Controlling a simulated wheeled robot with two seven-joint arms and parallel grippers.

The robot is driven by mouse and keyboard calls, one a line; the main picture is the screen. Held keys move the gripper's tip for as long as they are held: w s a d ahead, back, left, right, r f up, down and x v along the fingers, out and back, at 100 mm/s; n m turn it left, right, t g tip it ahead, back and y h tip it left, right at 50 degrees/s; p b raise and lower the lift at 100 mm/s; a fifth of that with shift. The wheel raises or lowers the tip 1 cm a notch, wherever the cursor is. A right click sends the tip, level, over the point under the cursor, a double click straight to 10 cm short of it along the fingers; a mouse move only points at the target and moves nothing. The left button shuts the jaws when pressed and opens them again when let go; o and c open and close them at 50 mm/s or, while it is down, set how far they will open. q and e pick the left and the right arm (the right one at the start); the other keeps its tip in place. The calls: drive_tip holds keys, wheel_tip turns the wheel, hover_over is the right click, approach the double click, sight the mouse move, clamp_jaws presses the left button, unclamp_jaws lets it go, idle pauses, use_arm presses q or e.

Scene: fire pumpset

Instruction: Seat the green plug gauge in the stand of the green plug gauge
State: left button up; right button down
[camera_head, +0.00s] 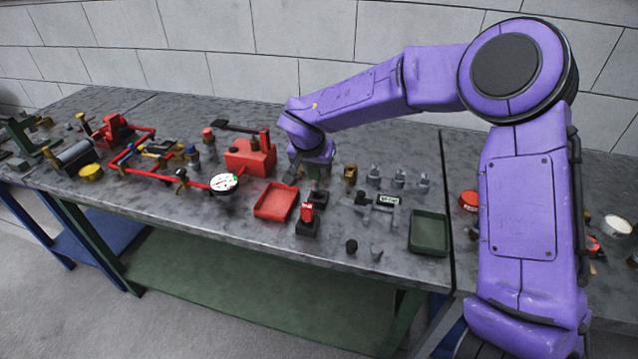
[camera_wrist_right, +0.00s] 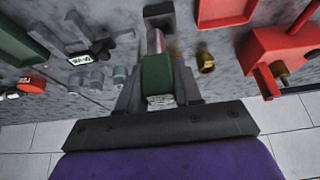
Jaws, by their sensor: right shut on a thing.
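The green plug gauge (camera_wrist_right: 157,75) is between the fingers of my right gripper (camera_wrist_right: 158,90), which is shut on its green handle. Its steel end points away from the gripper toward a black stand (camera_wrist_right: 158,14). In the picture the steel end meets the stand's near edge; I cannot tell whether it has entered. In the head view my right gripper (camera_head: 296,172) is low over the bench, beside the small black stand (camera_head: 318,197), and the green gauge is hidden there. A red plug gauge (camera_head: 307,212) stands upright in another black stand (camera_head: 307,229). My left gripper is not in view.
A red tray (camera_head: 259,212) and red pump (camera_head: 240,160) lie left of my right gripper. A brass fitting (camera_head: 350,175) and several grey fittings (camera_head: 398,179) stand right of it.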

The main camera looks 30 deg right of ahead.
drive_tip(key=x, duration=0.6)
drive_tip(key=w+x, duration=0.1)
drive_tip(key=x, duration=0.3)
drive_tip(key=shift+r+p, duration=0.15)
drive_tip(key=shift+p, duration=0.2)
drive_tip(key=shift+w, duration=0.15)
drive_tip(key=shift+s, duration=0.3)
drive_tip(key=c, duration=1)
unclamp_jaws()
drive_tip(key=shift+o, duration=1.2)
drive_tip(key=shift+w+f, duration=0.15)
drive_tip(key=shift+f, duration=0.1)
drive_tip(key=shift+r, duration=0.1)
